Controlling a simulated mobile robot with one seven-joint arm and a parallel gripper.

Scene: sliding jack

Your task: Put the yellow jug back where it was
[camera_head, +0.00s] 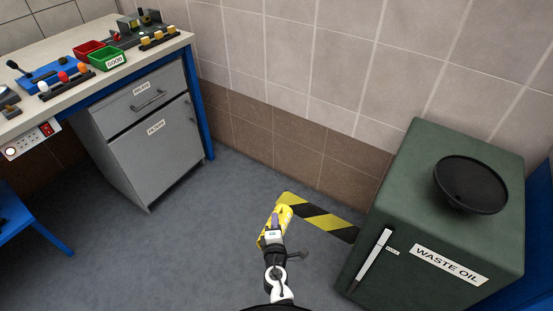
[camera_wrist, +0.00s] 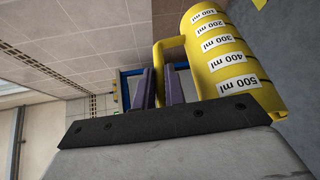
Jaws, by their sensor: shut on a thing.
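The yellow jug (camera_head: 286,215) shows in the head view in front of the striped floor tape, partly covered by my gripper (camera_head: 274,221). In the wrist view the jug (camera_wrist: 225,55) is at the upper right, with its white millilitre scale facing the camera. Its yellow handle runs between the two purple fingers of my gripper (camera_wrist: 160,88), which are shut on it. I cannot tell whether the jug's base touches the floor.
Black and yellow tape (camera_head: 318,217) lies on the floor by the wall. The green waste oil cabinet (camera_head: 428,215) with a black funnel (camera_head: 470,184) stands right. A grey drawer cabinet (camera_head: 155,140) and workbench (camera_head: 60,48) stand left. Grey floor between is clear.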

